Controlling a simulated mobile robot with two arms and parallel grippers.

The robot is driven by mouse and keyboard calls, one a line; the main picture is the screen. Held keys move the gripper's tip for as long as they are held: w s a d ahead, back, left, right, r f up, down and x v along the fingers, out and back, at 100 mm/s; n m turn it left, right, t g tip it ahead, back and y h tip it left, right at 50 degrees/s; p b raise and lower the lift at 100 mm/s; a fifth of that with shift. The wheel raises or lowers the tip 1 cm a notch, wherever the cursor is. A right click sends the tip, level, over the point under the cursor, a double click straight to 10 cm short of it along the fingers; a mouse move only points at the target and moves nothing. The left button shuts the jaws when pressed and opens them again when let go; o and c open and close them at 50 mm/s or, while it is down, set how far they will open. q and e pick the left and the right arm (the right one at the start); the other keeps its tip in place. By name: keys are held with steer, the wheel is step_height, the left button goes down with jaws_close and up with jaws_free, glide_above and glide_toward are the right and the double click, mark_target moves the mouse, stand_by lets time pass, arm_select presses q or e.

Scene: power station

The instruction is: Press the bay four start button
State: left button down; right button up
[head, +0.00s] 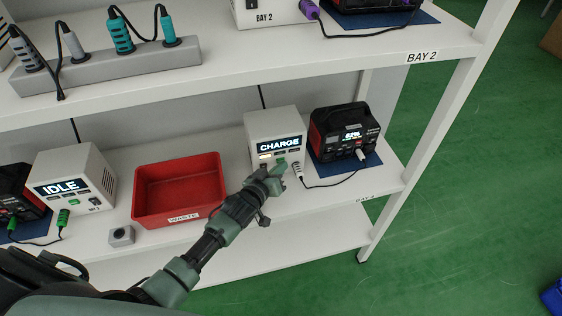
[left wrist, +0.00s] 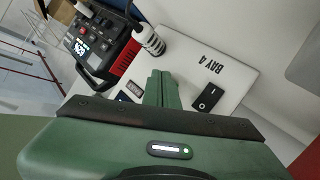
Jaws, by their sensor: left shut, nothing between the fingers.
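The bay four charger is a white box (head: 261,124) on the lower shelf. Its lit display (head: 279,145) reads CHARGE. A row of small buttons lies under the display, partly covered by my gripper, and one at its left (head: 265,156) looks yellowish. My left gripper (head: 279,166) is shut and empty, its green fingertips at the front face just below the display. I cannot tell whether they touch a button. In the left wrist view, the shut fingers (left wrist: 162,88) stand before the BAY 4 face, beside a black rocker switch (left wrist: 208,97). My right gripper is not in view.
A black and red power pack (head: 343,134) sits on a blue mat right of the charger, with a white plug and cable between. A red WASTE bin (head: 180,190), a small grey button box (head: 121,236) and an IDLE charger (head: 75,178) stand to the left. The upper shelf overhangs.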

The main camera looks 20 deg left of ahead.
arm_select(q)
steer(key=shift+s, duration=0.1)
steer(key=shift+s+d+p, duration=0.3)
steer(key=shift+s, duration=0.05)
steer(key=shift+s+d, duration=0.2)
steer(key=shift+s, duration=0.1)
steer(key=s+d+p, duration=0.2)
steer(key=s, duration=0.1)
steer(key=shift+r, duration=0.1)
steer(key=shift+s+d+p, duration=0.4)
steer(key=shift+s+d, duration=0.1)
steer(key=shift+s, duration=0.2)
